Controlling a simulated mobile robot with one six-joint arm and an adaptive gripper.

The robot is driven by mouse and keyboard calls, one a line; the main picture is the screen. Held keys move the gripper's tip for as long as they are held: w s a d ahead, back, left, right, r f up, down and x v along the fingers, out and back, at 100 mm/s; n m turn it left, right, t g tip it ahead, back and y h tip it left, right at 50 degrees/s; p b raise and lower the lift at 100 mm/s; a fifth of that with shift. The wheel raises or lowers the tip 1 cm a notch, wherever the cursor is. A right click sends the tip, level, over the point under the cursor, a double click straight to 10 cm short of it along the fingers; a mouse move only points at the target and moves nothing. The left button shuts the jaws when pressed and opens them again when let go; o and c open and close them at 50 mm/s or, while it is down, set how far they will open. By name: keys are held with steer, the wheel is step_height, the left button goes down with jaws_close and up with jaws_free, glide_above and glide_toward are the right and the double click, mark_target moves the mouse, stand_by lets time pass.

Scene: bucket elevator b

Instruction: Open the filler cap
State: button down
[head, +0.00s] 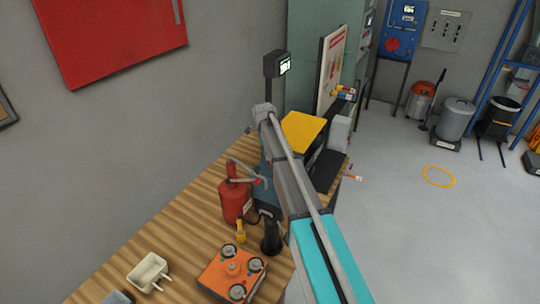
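I cannot pick out a filler cap for certain in the head view. An orange box (213,279) on the wooden bench carries three round grey fittings and a raised orange knob (233,268) between them. I cannot tell whether any of these is the cap. My arm crosses the middle of the view, from the lower right up to a joint above the bench.
A red fire extinguisher (235,200), a small yellow bottle (240,232) and a black cylinder (270,238) stand close together on the bench (185,228). A yellow-topped object (302,131) stands farther back. The floor at right is largely clear.

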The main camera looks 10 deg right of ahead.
steer(key=shift+s+a+f, duration=0.1)
steer(key=shift+s+f, duration=0.05)
steer(key=shift+s, duration=0.15)
steer(key=c, duration=0.9)
jaws_free()
steer(key=o, duration=0.4)
steer(key=shift+w+f, duration=0.2)
steer(key=shift+w, duration=0.2)
steer(key=shift+r, duration=0.1)
